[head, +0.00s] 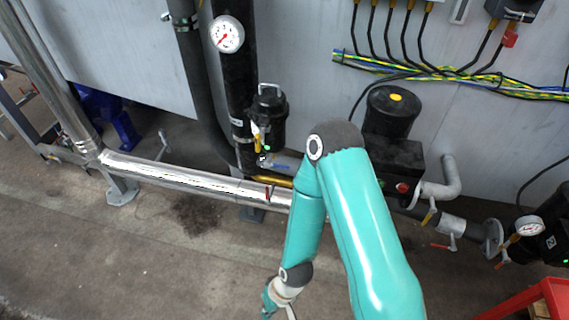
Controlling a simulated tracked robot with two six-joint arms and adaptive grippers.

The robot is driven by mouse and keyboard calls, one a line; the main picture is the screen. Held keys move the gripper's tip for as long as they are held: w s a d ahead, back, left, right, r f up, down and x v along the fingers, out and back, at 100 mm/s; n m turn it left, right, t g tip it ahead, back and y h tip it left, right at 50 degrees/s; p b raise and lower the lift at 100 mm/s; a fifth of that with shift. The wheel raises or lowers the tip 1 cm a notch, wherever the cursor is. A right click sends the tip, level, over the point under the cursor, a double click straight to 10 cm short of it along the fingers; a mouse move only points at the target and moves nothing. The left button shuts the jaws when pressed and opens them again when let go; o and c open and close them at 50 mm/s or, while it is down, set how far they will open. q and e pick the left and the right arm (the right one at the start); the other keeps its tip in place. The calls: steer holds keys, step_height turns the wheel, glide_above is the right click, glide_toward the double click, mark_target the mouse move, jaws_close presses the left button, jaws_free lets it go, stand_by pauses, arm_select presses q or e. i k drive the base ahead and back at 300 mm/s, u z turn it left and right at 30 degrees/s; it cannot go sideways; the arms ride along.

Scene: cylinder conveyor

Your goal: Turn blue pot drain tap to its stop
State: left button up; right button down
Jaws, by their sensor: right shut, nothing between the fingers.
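A black pot (266,112) with a metal handle on its lid stands against the dark vertical pipe. A small tap with a blue lever (278,166) sits just below the pot, the lever pointing to the right. A yellow lever (256,135) hangs on the pot's left side. My right gripper (279,313) is shut and empty at the bottom edge, partly cut off by the frame. It is low in the picture, well below the blue lever and apart from it. My left gripper is not in view.
A black motor (392,112) stands right of the pot. A round gauge (227,34) is above. The floor at left front is clear.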

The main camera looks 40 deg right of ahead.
mark_target(267, 164)
steer(key=z, duration=0.25)
steer(key=i, duration=0.45)
steer(key=z, duration=0.8)
steer(key=k, duration=0.45)
steer(key=z, duration=0.2)
steer(key=i, duration=0.45)
steer(key=u, duration=0.15)
